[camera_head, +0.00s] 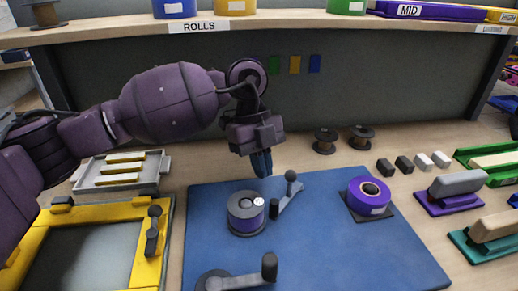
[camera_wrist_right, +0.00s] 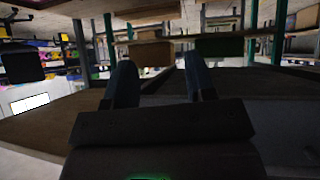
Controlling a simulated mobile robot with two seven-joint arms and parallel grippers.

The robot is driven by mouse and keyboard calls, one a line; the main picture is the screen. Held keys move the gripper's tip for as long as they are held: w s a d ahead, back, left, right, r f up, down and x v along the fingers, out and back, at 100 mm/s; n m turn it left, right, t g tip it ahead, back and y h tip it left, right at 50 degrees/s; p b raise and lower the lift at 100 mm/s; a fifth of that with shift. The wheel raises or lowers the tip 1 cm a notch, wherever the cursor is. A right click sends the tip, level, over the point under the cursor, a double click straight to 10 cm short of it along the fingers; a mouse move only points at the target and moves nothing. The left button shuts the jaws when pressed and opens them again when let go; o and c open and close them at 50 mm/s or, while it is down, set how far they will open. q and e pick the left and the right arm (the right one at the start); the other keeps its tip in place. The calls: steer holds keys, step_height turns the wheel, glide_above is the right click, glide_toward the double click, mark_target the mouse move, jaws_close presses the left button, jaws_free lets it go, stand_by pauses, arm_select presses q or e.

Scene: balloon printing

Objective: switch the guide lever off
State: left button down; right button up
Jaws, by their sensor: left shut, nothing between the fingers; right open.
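A grey lever (camera_head: 285,198) with a round knob stands beside a grey spool with a purple band (camera_head: 246,212) on the blue mat (camera_head: 340,245). A second grey lever (camera_head: 245,277) with an upright handle is at the mat's front edge, partly cut off by the frame. I cannot tell from labels which is the guide lever. My left gripper (camera_head: 262,165) points down, shut and empty, above the mat's back edge. It is behind and a little left of the round knob, apart from it. My right gripper (camera_wrist_right: 161,78) is open and empty in the right wrist view.
A purple roll (camera_head: 369,196) sits on a dark plate at the mat's right. A yellow frame (camera_head: 165,240) with a dark lever is at the left, and a white tray (camera_head: 120,172) behind it. A shelf (camera_head: 290,22) spans the back. Stamps stand at the right.

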mark_target(272, 201)
arm_select(q)
steer(key=shift+x, duration=1.95)
arm_select(e)
steer(key=shift+s+d+f, duration=0.1)
steer(key=shift+d+f, duration=0.15)
steer(key=shift+f, duration=0.05)
steer(key=shift+r, duration=0.2)
arm_select(q)
steer(key=shift+s+d+r+n+p, duration=0.2)
steer(key=shift+r+n+p, duration=0.1)
steer(key=shift+p, duration=0.25)
steer(key=shift+s+f, duration=0.1)
arm_select(e)
steer(key=shift+w+a+r, duration=0.15)
steer(key=shift+w+r, duration=0.05)
steer(key=shift+r, duration=0.35)
steer(key=shift+w+a+r, duration=0.15)
steer(key=shift+r, duration=0.4)
